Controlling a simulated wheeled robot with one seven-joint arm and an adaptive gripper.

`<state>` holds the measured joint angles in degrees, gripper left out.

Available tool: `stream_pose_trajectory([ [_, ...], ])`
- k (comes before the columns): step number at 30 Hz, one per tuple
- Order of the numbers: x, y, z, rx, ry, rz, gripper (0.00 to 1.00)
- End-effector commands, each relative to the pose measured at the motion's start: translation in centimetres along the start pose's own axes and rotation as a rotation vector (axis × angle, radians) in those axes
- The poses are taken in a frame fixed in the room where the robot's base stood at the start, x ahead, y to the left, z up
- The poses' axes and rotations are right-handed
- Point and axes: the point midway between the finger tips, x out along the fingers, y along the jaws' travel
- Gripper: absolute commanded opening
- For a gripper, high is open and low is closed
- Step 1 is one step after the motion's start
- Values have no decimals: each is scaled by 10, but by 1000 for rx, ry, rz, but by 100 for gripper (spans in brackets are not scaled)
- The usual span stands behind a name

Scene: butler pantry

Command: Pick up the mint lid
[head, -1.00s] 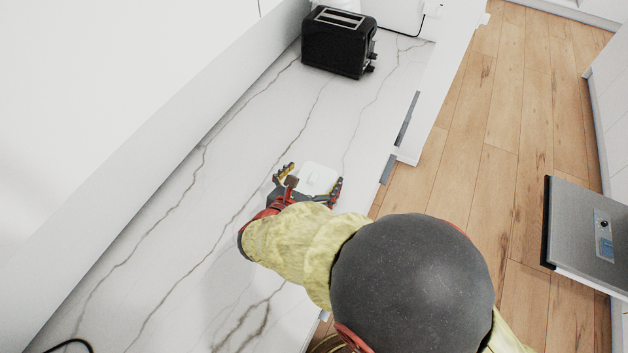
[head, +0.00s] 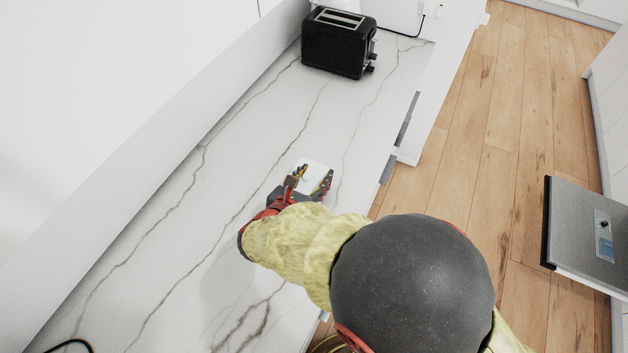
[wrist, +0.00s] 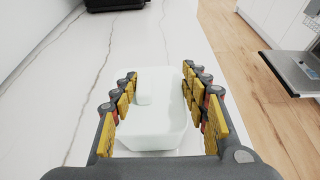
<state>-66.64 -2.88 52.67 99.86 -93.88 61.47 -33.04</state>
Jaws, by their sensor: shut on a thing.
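The mint lid (head: 315,181) is a pale, nearly white rectangular piece with rounded corners on the marble counter, near its front edge. In the wrist view the lid (wrist: 155,115) fills the space between the fingers, with a small raised grip on its top toward the left. My gripper (head: 314,173) is shut on the lid, one finger along each long side. The fingers also show in the wrist view (wrist: 160,76). The lid's underside is hidden, and I cannot tell whether it rests on the counter.
A black toaster (head: 339,42) stands at the far end of the marble counter (head: 200,220). The counter around the lid is clear. A white wall runs along the left. Wooden floor (head: 480,150) and a grey metal appliance (head: 588,235) are to the right.

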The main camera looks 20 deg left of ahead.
Motion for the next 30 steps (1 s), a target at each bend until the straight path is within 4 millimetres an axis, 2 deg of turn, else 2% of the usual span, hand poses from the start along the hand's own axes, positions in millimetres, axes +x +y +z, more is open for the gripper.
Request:
stream_pose_trajectory([
  [10,0,0,-1,-1,2,1,17],
  [19,-1,0,1,0,2,2,17],
  [26,-9,1,22,2,1,1,17],
  [28,-14,1,33,4,0,2,17],
  [30,-27,-3,38,0,0,4,17],
])
